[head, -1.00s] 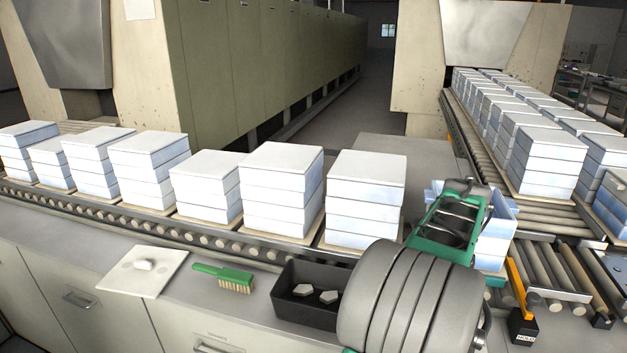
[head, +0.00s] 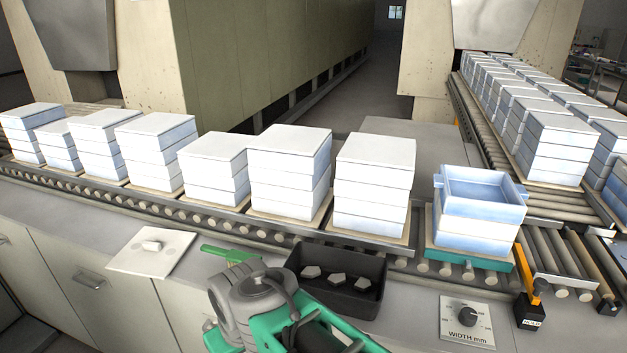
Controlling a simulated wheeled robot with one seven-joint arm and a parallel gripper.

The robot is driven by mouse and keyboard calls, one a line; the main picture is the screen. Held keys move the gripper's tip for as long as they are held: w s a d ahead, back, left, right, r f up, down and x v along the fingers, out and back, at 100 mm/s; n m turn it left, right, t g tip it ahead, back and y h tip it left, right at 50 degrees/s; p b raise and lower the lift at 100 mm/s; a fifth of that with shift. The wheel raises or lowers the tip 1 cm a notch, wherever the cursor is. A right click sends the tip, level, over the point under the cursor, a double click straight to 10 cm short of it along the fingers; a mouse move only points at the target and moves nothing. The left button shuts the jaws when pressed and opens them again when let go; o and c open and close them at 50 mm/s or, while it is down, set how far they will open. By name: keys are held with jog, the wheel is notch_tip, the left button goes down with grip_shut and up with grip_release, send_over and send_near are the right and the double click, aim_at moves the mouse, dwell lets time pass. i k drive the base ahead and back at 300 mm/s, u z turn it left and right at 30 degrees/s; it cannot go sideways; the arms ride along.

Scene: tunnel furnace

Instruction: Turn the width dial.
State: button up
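The width dial (head: 467,316) is a black round knob on a pale plate (head: 455,334) marked "WIDTH mm". It sits on the counter at the lower right in the head view. Small scale marks surround the knob, too small to read. Nothing covers or touches it. My arm, grey and green, shows at the bottom centre, left of the dial, and runs out of the lower edge. My gripper's fingertips are not in view.
A black bin (head: 337,305) with 3 pale pieces lies behind my arm. A green brush (head: 229,254) is partly hidden by it. White box stacks (head: 375,180) line the roller conveyor (head: 300,245) behind.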

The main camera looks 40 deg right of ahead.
aim_at(468, 316)
jog(key=z, duration=1.65)
jog(key=k, duration=0.3)
jog(key=z, duration=0.35)
jog(key=i, duration=0.25)
jog(key=z, duration=0.4)
